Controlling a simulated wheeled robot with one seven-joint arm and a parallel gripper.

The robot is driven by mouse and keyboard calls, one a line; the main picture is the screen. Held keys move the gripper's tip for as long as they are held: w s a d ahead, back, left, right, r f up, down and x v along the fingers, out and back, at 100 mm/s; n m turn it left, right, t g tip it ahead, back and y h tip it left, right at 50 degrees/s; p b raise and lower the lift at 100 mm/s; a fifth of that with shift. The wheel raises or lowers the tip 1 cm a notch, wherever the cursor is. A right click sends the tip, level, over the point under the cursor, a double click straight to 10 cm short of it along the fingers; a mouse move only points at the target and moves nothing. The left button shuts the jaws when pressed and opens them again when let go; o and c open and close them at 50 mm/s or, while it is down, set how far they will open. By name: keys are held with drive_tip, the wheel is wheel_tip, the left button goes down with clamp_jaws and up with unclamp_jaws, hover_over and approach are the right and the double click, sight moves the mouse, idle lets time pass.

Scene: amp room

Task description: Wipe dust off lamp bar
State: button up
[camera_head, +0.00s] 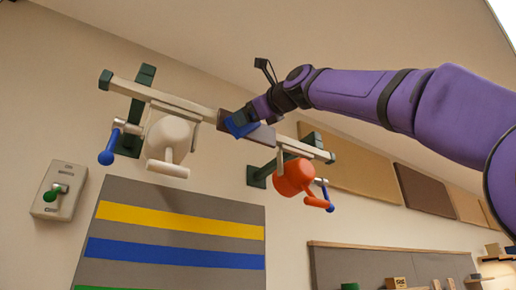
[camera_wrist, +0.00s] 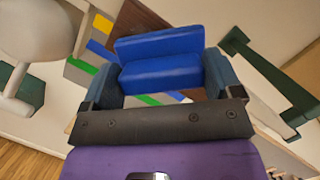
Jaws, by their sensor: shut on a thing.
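The lamp bar (camera_head: 180,102) is a pale beam high on the wall, sloping down to the right between two dark green brackets. A grey-brown patch (camera_head: 262,136) covers part of its middle. My gripper (camera_head: 240,122) is at the bar's middle, just left of that visible patch. It is shut on a blue block (camera_wrist: 160,62), which sits between both fingers in the wrist view. The block (camera_head: 236,126) appears against or very near the bar; contact is hidden. A cream lamp (camera_head: 169,140) hangs left of my gripper and an orange lamp (camera_head: 293,178) hangs right.
Blue-ended handles stick out beside the lamps, at left (camera_head: 106,157) and right (camera_head: 330,207). A striped panel (camera_head: 180,220) is on the wall below. A switch box (camera_head: 50,203) with a green knob is at left. A board with a ledge (camera_head: 390,262) is lower right.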

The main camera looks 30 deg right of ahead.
drive_tip(key=a, duration=0.4)
drive_tip(key=shift+a, duration=0.1)
idle(0.4)
drive_tip(key=shift+s, duration=0.1)
drive_tip(key=shift+s, duration=3)
drive_tip(key=s, duration=0.3)
drive_tip(key=shift+w, duration=0.2)
